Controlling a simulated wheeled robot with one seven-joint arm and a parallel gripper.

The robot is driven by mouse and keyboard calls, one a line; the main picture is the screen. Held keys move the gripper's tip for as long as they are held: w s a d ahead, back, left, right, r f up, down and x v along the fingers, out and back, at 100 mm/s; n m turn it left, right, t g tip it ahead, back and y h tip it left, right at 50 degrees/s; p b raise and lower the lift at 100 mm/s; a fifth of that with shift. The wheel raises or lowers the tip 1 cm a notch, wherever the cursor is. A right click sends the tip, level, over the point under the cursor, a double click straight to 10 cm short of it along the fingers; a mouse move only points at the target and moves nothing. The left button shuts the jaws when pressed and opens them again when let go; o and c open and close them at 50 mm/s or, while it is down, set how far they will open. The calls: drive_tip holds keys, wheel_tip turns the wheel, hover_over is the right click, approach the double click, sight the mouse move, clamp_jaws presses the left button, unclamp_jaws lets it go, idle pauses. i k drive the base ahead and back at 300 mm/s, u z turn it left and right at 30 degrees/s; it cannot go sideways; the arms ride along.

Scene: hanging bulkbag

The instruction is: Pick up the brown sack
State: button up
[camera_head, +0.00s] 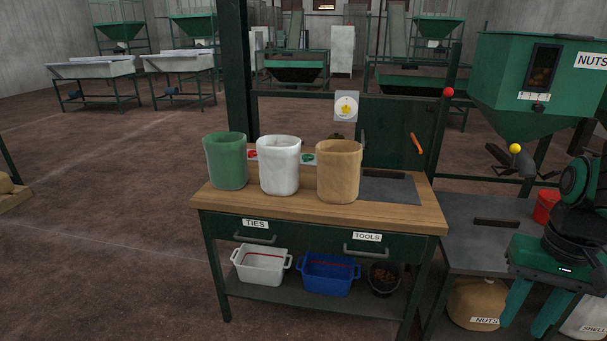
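A brown sack (339,172) stands upright and open-topped on the wooden workbench (310,214), at the right of a row of three. A white sack (279,166) and a green sack (225,161) stand to its left. My gripper (527,327) is at the lower right, pointing down, with its two teal fingers apart and nothing seen between them. It is well to the right of the brown sack and not touching it. Another brown sack (477,301), labelled NUTS, is low under the side bench, left of my gripper and partly hidden.
A grey mat (389,188) lies right of the brown sack. A green post (237,75) rises behind the bench. The NUTS hopper (530,75) hangs above the grey side bench (480,240). A red bucket (545,205) stands there.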

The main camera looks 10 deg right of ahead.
sight(339, 161)
drive_tip(key=z, duration=0.1)
drive_tip(key=i, duration=1.25)
drive_tip(key=z, duration=0.35)
